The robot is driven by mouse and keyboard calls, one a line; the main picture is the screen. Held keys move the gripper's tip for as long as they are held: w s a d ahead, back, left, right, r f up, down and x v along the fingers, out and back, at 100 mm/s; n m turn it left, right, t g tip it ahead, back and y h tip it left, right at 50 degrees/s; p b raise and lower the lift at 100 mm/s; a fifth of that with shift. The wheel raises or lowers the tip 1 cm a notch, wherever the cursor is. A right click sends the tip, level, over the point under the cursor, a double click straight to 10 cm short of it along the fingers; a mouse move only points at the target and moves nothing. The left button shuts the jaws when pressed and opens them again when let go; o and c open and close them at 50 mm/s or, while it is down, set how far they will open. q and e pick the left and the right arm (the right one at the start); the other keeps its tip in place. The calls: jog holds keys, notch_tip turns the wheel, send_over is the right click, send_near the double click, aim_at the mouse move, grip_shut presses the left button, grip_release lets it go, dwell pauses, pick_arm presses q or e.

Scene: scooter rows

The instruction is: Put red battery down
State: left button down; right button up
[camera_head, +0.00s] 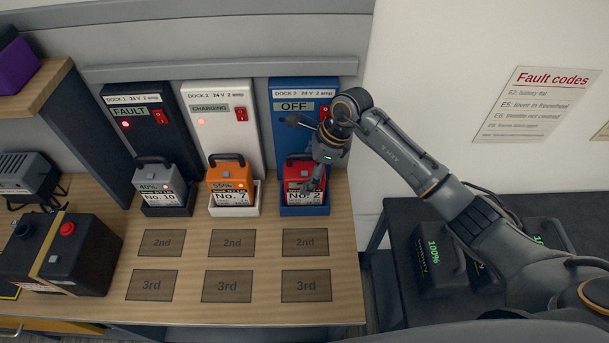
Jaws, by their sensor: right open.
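The red battery (293,172), labelled No. 2, stands upright in the tray (288,210) of the blue dock 3 (288,130), whose display reads OFF. My right gripper (312,186) is open in front of and over the battery's top right part. The gripper and wrist hide part of the battery and its handle, and I cannot tell whether the fingers touch it. My left gripper is not in view.
An orange battery (232,183) sits in white dock 2 and a grey battery (162,185) in black dock 1. Marked 2nd and 3rd spots (305,242) on the wooden bench are empty. A black-red box (75,255) stands left. Dark batteries (437,255) sit on the right table.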

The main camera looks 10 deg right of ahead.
jog(key=b+v, duration=0.1)
jog(key=v, duration=0.5)
dwell(0.4)
